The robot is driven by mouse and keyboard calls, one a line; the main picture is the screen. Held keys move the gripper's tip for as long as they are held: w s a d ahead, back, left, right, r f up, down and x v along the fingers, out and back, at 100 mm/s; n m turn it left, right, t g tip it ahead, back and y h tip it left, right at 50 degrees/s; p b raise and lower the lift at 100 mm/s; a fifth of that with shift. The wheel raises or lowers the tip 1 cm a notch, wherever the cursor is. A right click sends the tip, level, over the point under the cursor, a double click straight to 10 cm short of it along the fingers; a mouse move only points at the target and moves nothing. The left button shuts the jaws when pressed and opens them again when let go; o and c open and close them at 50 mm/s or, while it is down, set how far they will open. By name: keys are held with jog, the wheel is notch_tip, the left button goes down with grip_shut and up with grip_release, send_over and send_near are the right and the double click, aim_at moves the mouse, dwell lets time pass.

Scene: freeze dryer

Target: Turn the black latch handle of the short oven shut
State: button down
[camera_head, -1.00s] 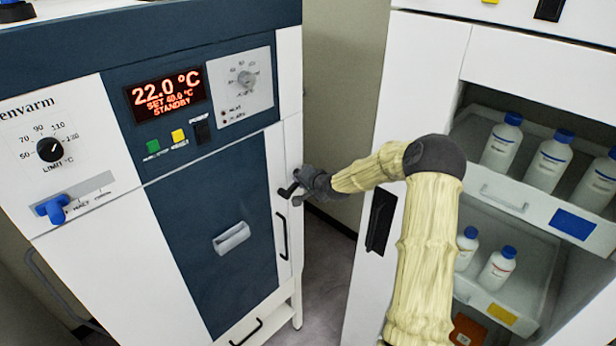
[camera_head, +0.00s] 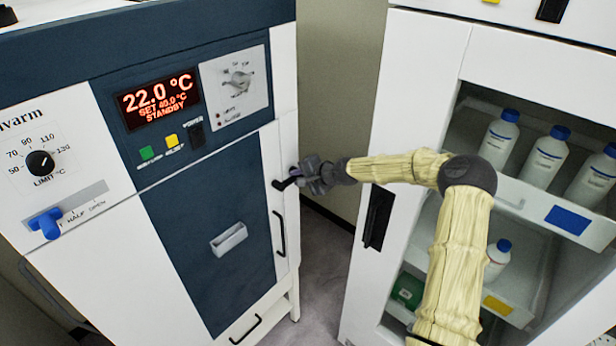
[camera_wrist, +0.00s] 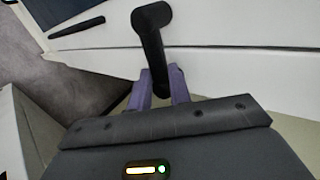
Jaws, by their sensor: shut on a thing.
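The short oven (camera_head: 205,205) stands at the left in the head view, white with a dark blue front and a lit display. Its black latch handle (camera_head: 283,184) is on the right edge of the front, above a vertical black door handle (camera_head: 279,234). In the wrist view the latch handle (camera_wrist: 152,45) is a black lever with its rounded end at the top and its shaft running down between my fingers. My gripper (camera_head: 306,178) reaches it from the right. Its purple-grey fingers (camera_wrist: 161,90) are shut on the lever.
A white cabinet (camera_head: 425,50) stands at the right, open in front, with blue-capped bottles (camera_head: 548,157) on its shelves. Its black handle (camera_head: 377,218) is near my forearm. A narrow gap of grey floor (camera_head: 325,262) lies between oven and cabinet. A blue knob (camera_head: 46,222) is at the far left.

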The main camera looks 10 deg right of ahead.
jog(key=shift+w+d+r, duration=0.15)
jog(key=shift+d, duration=0.05)
jog(key=c, duration=1.3)
grip_release()
jog(key=shift+d, duration=0.1)
jog(key=b+v, duration=0.5)
jog(key=v, duration=1.2)
jog(key=shift+s, duration=0.25)
